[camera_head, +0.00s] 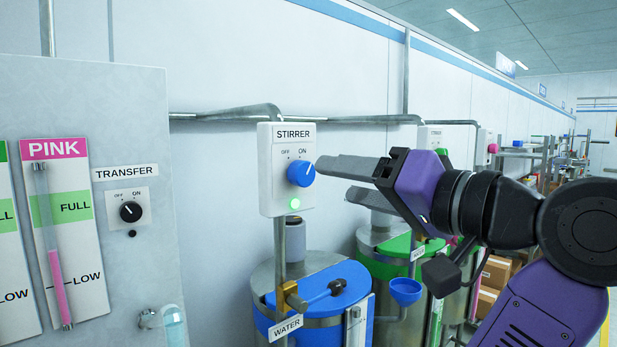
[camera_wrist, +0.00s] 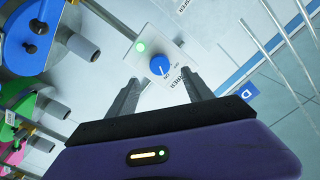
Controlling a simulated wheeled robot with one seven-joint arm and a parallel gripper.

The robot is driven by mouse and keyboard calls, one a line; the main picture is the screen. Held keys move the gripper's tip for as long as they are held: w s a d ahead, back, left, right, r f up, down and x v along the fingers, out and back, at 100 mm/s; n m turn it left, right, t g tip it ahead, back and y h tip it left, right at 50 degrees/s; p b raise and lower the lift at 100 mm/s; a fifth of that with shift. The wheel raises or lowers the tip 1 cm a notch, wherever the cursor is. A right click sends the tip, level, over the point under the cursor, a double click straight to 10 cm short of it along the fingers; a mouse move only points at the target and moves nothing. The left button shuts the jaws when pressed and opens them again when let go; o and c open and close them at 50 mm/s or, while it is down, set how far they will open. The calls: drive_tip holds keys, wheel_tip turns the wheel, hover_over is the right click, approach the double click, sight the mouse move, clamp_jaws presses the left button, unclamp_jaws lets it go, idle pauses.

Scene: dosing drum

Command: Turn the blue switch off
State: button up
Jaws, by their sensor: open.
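The blue switch (camera_head: 301,173) is a round knob on a white box labelled STIRRER (camera_head: 279,196). Its white pointer mark leans toward ON, and a green lamp (camera_head: 294,204) is lit below it. My gripper (camera_head: 332,178) is close to the knob on its right, fingers pointing at the box. In the wrist view the blue knob (camera_wrist: 159,66) shows ahead, between and beyond the two fingertips (camera_wrist: 162,84). The fingers are apart and hold nothing. Whether a finger touches the knob cannot be told.
Below the box stands a drum with a blue lid (camera_head: 325,290) labelled WATER, and a green-lidded drum (camera_head: 385,265) stands behind it. A grey panel with a black TRANSFER switch (camera_head: 131,211) is at left. Pipes (camera_head: 225,114) run along the wall.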

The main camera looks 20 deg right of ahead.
sight(306, 175)
drive_tip(key=shift+p+x, duration=0.6)
drive_tip(key=shift+x, duration=3.25)
drive_tip(key=shift+f, duration=0.1)
clamp_jaws()
